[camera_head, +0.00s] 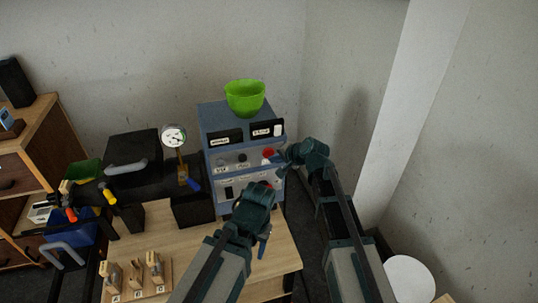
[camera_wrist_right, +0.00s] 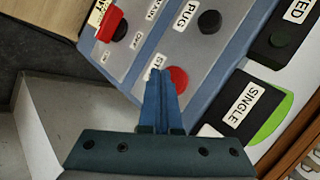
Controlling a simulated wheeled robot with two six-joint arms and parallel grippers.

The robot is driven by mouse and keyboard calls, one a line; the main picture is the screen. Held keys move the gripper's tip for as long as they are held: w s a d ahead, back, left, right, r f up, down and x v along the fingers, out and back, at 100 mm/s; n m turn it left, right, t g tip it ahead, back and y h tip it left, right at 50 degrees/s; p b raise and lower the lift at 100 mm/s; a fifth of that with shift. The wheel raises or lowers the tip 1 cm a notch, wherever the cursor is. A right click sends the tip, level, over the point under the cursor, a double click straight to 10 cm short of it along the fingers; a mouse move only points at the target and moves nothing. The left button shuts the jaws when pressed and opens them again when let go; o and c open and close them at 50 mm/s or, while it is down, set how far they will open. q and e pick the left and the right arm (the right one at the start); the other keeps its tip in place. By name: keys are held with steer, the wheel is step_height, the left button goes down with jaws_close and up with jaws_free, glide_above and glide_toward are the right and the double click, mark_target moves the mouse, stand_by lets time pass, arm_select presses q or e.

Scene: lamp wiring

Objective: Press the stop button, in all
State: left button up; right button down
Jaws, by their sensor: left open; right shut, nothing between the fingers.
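The stop button is a red round button (camera_wrist_right: 177,79) on the sloped grey panel of a blue box (camera_head: 213,118). In the right wrist view its label beside it is partly hidden, with "ST" legible. It also shows red in the head view (camera_head: 268,153). My right gripper (camera_wrist_right: 160,74) is shut and empty. Its blue fingertips overlap the button's edge in the picture; I cannot tell whether they touch it. In the head view the right gripper (camera_head: 283,161) is at the box's right side. My left gripper (camera_head: 264,190) is open, low before the box front.
A green bowl (camera_head: 245,97) stands on the box. A gauge (camera_head: 174,137) stands left of it. Wooden blocks (camera_head: 134,276) lie on the table (camera_head: 180,240).

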steer(key=s, duration=0.1)
steer(key=s+d, duration=0.1)
steer(key=s, duration=0.2)
steer(key=shift+s+d, duration=0.3)
steer(key=shift+s, duration=0.1)
stand_by(0.5)
steer(key=s+d+f+n+g+h, duration=0.1)
steer(key=s+f+n+g+h, duration=0.1)
steer(key=s, duration=0.6)
steer(key=s+d+f+n+g+h, duration=0.2)
steer(key=s+n, duration=0.3)
steer(key=s, duration=0.4)
steer(key=s+d+f+n+g+h, duration=0.1)
steer(key=s+f+n+g+h, duration=0.2)
steer(key=s, duration=0.5)
steer(key=shift+s+d+f+n+g+h, duration=0.25)
steer(key=shift+d+n+g+h, duration=0.15)
steer(key=shift+n, duration=0.2)
steer(key=shift+w, duration=0.1)
